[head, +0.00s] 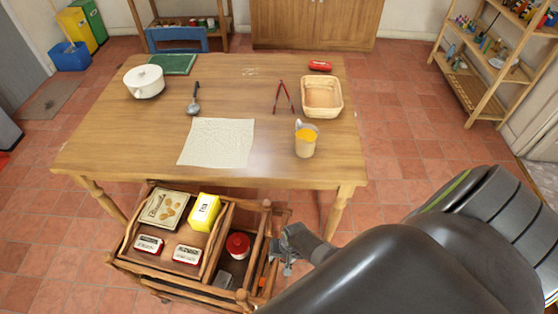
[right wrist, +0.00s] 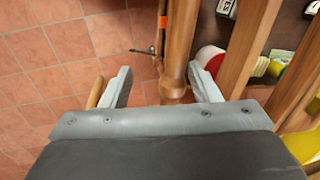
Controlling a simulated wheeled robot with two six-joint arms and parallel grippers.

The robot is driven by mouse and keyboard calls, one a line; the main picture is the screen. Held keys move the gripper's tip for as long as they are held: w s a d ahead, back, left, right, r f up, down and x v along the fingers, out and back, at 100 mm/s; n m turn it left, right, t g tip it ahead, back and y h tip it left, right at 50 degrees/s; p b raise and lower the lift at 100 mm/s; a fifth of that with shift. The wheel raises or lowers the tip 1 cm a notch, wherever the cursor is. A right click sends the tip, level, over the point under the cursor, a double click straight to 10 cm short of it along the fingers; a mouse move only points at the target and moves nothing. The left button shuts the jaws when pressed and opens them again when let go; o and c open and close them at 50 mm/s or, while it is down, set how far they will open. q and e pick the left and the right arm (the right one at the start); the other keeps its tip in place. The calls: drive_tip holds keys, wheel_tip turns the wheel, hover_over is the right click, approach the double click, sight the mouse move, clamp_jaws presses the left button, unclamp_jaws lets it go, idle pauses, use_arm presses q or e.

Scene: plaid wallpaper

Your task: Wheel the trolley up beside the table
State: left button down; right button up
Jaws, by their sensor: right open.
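The wooden trolley (head: 222,246) stands on the tiled floor just on my side of the wooden table (head: 288,165), close to its front edge. The gap between them is hard to judge. My right gripper (head: 282,262) is at the trolley's right end. In the right wrist view, my right gripper (right wrist: 163,84) is open, with a wooden post of the trolley (right wrist: 176,50) between its fingers, nearer the right finger. Contact with the post cannot be told. My left gripper is not in view.
The trolley carries a biscuit box (head: 165,209), a yellow box (head: 204,211), two tins and a red-lidded jar (head: 237,246). A jug (head: 305,141) and a basket (head: 322,96) stand on the table. Red floor right of the table is free, up to a shelf (head: 490,65).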

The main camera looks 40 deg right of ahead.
idle(0.5)
wheel_tip(320, 180, up, 17)
drive_tip(key=s+d+p, duration=0.2)
drive_tip(key=p, duration=0.2)
drive_tip(key=shift+d, duration=0.35)
idle(0.4)
